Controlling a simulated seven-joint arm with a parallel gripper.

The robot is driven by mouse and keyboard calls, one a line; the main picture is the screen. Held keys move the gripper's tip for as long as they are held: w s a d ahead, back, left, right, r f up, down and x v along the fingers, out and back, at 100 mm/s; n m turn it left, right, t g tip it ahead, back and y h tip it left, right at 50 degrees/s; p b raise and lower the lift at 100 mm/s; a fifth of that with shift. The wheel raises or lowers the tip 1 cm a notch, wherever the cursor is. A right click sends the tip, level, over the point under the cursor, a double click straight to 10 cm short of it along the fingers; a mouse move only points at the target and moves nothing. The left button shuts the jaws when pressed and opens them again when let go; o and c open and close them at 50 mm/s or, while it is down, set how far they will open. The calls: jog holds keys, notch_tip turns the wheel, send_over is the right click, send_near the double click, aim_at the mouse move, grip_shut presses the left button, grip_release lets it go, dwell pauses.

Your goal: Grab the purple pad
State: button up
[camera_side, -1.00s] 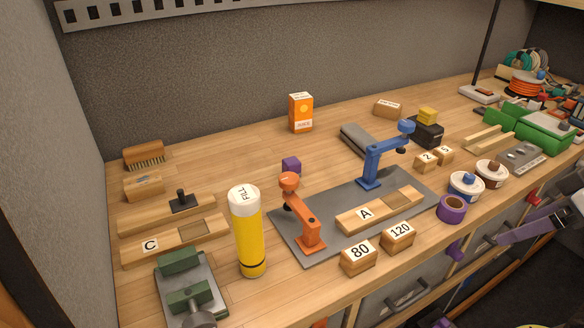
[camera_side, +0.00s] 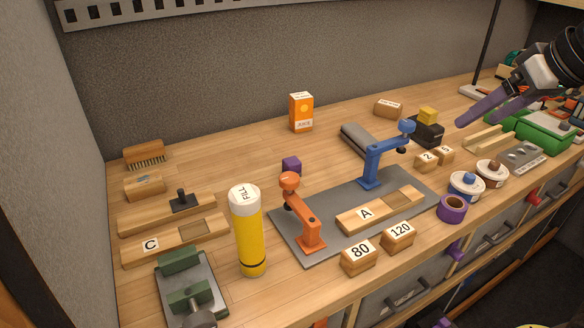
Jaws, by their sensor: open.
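A small purple block (camera_side: 291,165), the nearest match to the purple pad, sits on the wooden bench behind the orange clamp (camera_side: 303,213). Its lower front is partly hidden by the clamp's head. My gripper (camera_side: 482,118) is at the upper right, with long purple fingers pointing down and left. It is open, with nothing seen between the fingers. It is above the right part of the bench, far to the right of the purple block.
A blue clamp (camera_side: 377,160) stands on the grey plate (camera_side: 285,230) with board A (camera_side: 365,214). A yellow tube (camera_side: 248,240) stands at front left. A purple tape roll (camera_side: 453,208) lies near the front edge. An orange box (camera_side: 301,112) stands behind. Bench behind the purple block is clear.

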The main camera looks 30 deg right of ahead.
jog(key=w+a+r, duration=0.2)
jog(key=w+a, duration=0.1)
jog(key=w, duration=0.9)
jog(key=n+g, duration=0.2)
jog(key=g, duration=0.1)
send_over(293, 162)
jog(key=s, duration=0.4)
notch_tip(293, 162, down, 16)
jog(key=shift+m, duration=0.3)
jog(key=x, duration=0.7)
jog(key=shift+f, duration=0.1)
jog(key=shift+t, duration=0.3)
jog(key=shift+s+x, duration=0.15)
jog(key=shift+x, duration=1.35)
jog(key=shift+s+x, duration=0.1)
jog(key=shift+x, duration=1.4)
jog(key=shift+a+f, duration=0.1)
jog(key=shift+a, duration=0.05)
grip_shut()
